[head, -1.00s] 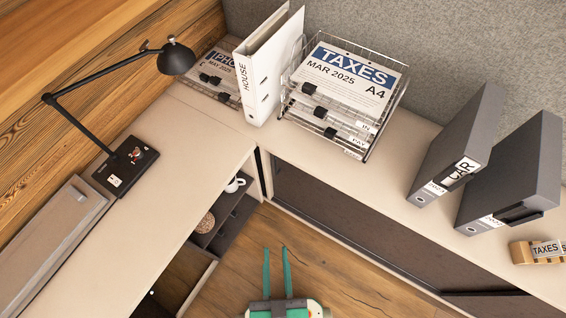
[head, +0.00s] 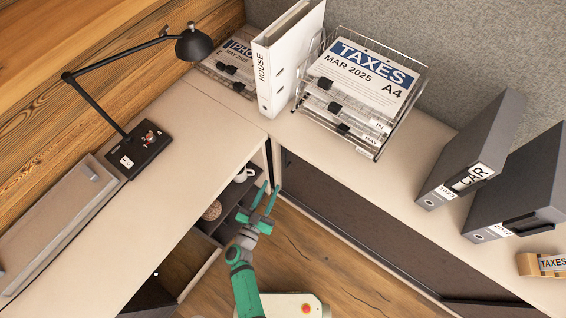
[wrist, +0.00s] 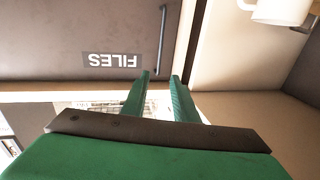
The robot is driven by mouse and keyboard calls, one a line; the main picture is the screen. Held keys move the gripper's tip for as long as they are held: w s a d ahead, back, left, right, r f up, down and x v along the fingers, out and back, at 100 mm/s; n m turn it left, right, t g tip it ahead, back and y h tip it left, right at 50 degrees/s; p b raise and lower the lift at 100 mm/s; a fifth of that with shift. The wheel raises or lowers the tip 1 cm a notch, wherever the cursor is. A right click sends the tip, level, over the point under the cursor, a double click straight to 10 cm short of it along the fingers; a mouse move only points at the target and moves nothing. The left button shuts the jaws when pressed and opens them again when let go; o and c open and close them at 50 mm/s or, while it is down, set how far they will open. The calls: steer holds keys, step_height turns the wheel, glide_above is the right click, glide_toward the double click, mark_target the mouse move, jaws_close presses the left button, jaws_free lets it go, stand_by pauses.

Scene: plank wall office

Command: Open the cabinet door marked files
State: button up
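The cabinet door marked FILES (wrist: 60,30) fills the upper left of the wrist view. It is dark grey-brown, and its label (wrist: 112,60) appears upside down. A thin dark bar handle (wrist: 162,40) stands near the door's right edge. The door looks shut there. My gripper (wrist: 160,76) has two green fingers, open with a gap between them. The handle's lower end appears in line with that gap; contact is not visible. In the head view my gripper (head: 268,190) is near the inner desk corner. The label cannot be read in the head view.
A white mug (head: 243,174) stands on an open shelf under the left desk (head: 120,235). A desk lamp (head: 193,44), white binder (head: 290,60), wire tray of papers (head: 365,85) and grey binders (head: 475,150) stand on the desktops. Wooden floor lies between the desks.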

mark_target(286, 158)
steer(key=shift+h, duration=0.4)
steer(key=x, duration=0.4)
steer(key=f+x, duration=0.1)
steer(key=x, duration=0.7)
steer(key=shift+w+d+f, duration=0.1)
steer(key=shift+w+f, duration=0.3)
steer(key=shift+w, duration=0.05)
jaws_close()
steer(key=shift+w, duration=0.1)
steer(key=shift+a, duration=0.2)
